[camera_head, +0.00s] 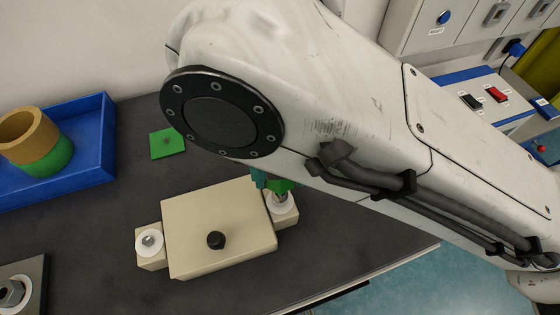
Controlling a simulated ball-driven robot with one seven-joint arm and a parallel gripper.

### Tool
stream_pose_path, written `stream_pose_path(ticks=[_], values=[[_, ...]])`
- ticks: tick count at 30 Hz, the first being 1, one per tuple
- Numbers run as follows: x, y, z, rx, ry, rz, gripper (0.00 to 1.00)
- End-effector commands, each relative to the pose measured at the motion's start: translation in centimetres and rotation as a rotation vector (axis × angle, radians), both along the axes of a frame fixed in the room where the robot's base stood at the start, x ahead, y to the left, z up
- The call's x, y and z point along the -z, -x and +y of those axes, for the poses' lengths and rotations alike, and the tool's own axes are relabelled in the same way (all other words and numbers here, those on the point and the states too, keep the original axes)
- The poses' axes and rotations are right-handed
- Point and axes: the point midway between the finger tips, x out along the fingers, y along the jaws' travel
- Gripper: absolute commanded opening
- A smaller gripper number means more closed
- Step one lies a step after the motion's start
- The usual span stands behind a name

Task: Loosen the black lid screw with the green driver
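A beige box with a flat lid (190,222) sits on the dark table. The green driver (281,186) shows only in part below my arm. Its lower end is over the white ring (284,208) on the box's right tab, by a metal piece there; I cannot tell whether they touch. A teal part (258,179) shows beside the driver; I cannot tell what it belongs to. My arm hides my gripper, so its hold on the driver is not visible.
A white ring with a metal screw (149,241) is on the box's left tab. A blue tray (108,140) holds a tan and green cylinder (38,148). A green square (167,143) lies behind the box. A metal fixture (14,292) is front left. The table edge (400,257) is at right.

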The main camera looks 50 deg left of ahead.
Motion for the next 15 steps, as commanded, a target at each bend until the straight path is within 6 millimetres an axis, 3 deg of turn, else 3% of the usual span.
stream_pose_path(ticks=[15], values=[[-0.69,0.03,-0.02,-0.040,0.001,0.001,0.00]])
